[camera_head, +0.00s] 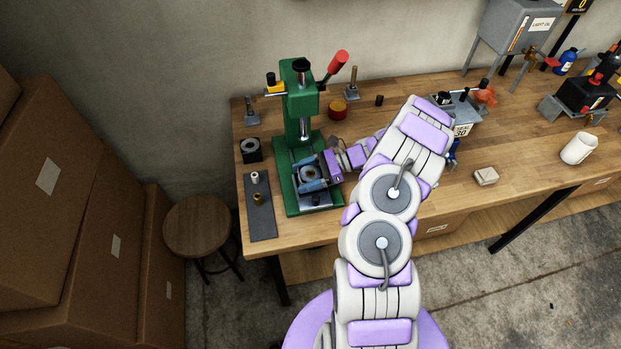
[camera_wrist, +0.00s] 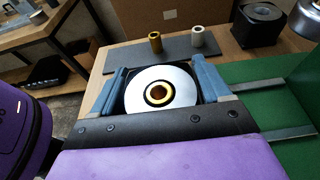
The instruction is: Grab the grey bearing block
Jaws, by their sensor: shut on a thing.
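The grey bearing block (camera_wrist: 184,88) shows in the wrist view between my two blue fingers. Its top has a bright round face with a brass-coloured ring around a central hole, and dark edges show around it. My gripper (camera_wrist: 160,80) is shut on it, with a finger on each side. In the head view the block (camera_head: 307,172) is at the green press (camera_head: 334,203), over the front of its base, and my gripper (camera_head: 309,174) comes in from the right. The block's lower part is hidden, so I cannot tell whether it touches the base.
A black block with a round opening (camera_head: 250,150) stands left of the press. A dark mat (camera_head: 261,222) holds a white bushing (camera_head: 255,177) and a brass bushing (camera_head: 258,198). The press column (camera_head: 299,100) rises behind my gripper. A stool (camera_head: 197,222) stands left of the bench.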

